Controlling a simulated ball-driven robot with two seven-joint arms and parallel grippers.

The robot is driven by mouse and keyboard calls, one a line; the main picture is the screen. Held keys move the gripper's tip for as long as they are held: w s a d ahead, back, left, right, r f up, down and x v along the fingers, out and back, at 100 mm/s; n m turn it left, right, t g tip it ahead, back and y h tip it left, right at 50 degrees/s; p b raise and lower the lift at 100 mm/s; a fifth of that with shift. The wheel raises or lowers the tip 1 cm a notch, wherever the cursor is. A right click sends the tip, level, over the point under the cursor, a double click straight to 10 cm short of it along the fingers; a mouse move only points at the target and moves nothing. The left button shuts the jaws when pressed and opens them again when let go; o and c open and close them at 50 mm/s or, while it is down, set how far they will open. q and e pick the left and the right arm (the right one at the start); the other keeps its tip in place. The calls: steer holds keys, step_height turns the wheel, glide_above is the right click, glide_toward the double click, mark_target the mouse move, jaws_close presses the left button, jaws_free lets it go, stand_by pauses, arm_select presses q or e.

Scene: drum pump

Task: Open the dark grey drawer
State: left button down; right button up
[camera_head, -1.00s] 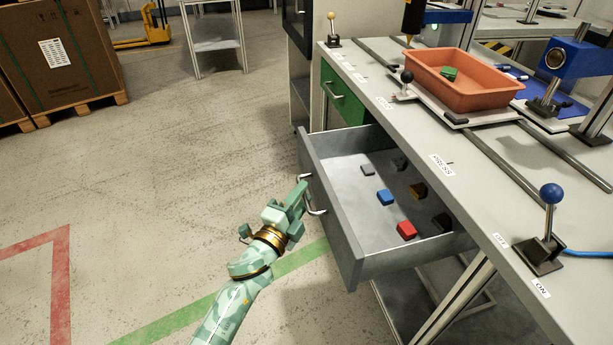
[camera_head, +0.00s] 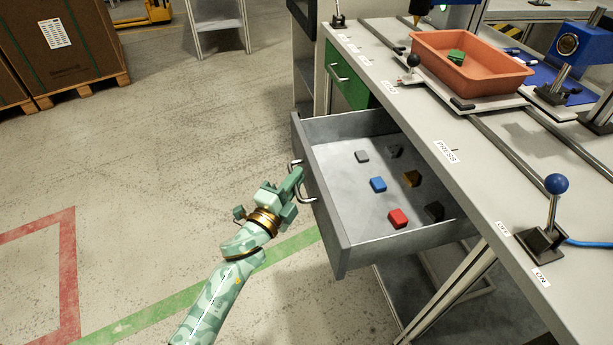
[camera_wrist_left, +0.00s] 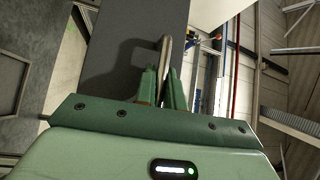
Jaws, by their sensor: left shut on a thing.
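The dark grey drawer (camera_head: 335,232) stands pulled out from under the workbench in the head view. Its inside shows, with several small blocks in it, among them a blue one (camera_head: 378,184) and a red one (camera_head: 398,218). My left gripper (camera_head: 297,178) is at the bar handle (camera_head: 306,196) on the drawer's front and is shut on it. In the left wrist view the fingers (camera_wrist_left: 160,88) close around the handle (camera_wrist_left: 165,55) in front of the dark grey drawer front (camera_wrist_left: 125,50). My right gripper is not in view.
A green drawer (camera_head: 347,82) beside it is closed. On the bench (camera_head: 410,120) are an orange bin (camera_head: 470,85) holding a green block, and a blue-knobbed lever (camera_head: 545,225). Open floor (camera_head: 190,140) lies left of the drawer.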

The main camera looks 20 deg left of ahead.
arm_select(q)
steer(key=shift+s+a+f, duration=0.1)
steer(key=shift+s+a, duration=0.75)
steer(key=shift+a, duration=0.3)
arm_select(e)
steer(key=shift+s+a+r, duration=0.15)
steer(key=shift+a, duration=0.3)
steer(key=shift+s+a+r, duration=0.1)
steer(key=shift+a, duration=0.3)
arm_select(q)
steer(key=c, duration=1.5)
jaws_free()
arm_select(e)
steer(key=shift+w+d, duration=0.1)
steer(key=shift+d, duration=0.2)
arm_select(q)
steer(key=shift+s, duration=0.1)
steer(key=p+v, duration=0.2)
steer(key=v, duration=1.4)
steer(key=shift+p, duration=0.3)
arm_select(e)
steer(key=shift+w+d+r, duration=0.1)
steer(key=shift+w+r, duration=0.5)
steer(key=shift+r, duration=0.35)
arm_select(q)
steer(key=shift+s, duration=0.1)
